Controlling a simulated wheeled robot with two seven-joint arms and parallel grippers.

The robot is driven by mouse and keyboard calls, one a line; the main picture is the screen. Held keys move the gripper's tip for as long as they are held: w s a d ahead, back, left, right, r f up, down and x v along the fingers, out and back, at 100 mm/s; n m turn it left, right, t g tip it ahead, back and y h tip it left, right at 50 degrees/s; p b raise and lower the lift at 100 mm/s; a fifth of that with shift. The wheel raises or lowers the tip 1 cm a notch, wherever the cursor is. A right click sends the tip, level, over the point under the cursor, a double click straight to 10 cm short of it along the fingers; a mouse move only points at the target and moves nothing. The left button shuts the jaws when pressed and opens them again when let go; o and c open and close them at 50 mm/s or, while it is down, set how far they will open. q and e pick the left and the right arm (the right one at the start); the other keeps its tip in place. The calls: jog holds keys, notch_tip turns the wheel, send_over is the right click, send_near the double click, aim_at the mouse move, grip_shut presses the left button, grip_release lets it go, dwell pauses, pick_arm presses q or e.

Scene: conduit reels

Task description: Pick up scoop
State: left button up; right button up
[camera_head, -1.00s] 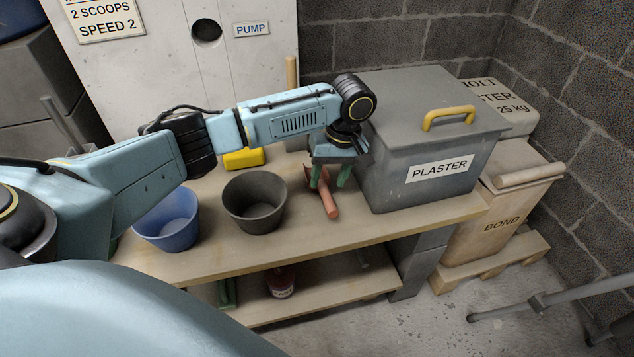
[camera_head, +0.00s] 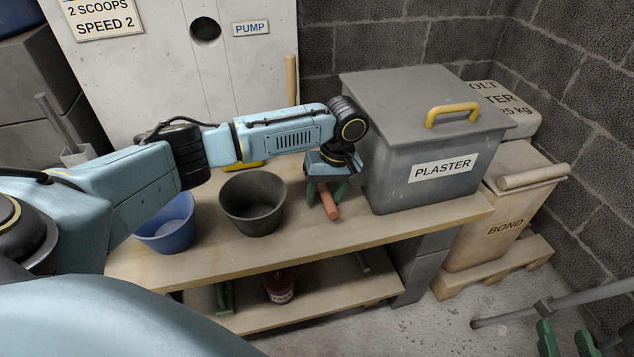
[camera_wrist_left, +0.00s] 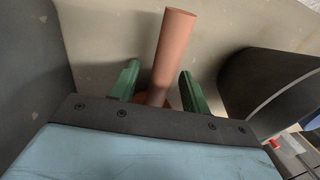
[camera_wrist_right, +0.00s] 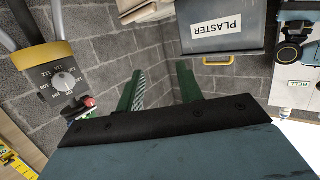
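The scoop (camera_head: 332,208) is terracotta red and lies on the bench in front of the grey plaster bin; my left gripper hides much of it in the head view. My left gripper (camera_head: 326,195) is low over it with its green fingers on either side. In the left wrist view the scoop's round handle (camera_wrist_left: 172,50) passes between the open fingers, with a gap on each side. My right gripper (camera_wrist_right: 160,88) is open and empty, away from the bench. Its green fingers show at the bottom right of the head view.
The grey bin (camera_head: 400,185) labelled PLASTER stands close to the right of my left gripper. A dark bucket (camera_head: 238,218) and a blue bucket (camera_head: 165,235) stand to its left. A yellow object (camera_head: 243,165) is behind my left arm. A red container (camera_head: 280,288) sits on the lower shelf.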

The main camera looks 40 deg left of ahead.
aim_at(322, 190)
pick_arm(q)
grip_shut()
jog(key=shift+r, duration=0.15)
pick_arm(e)
jog(key=shift+f, duration=0.15)
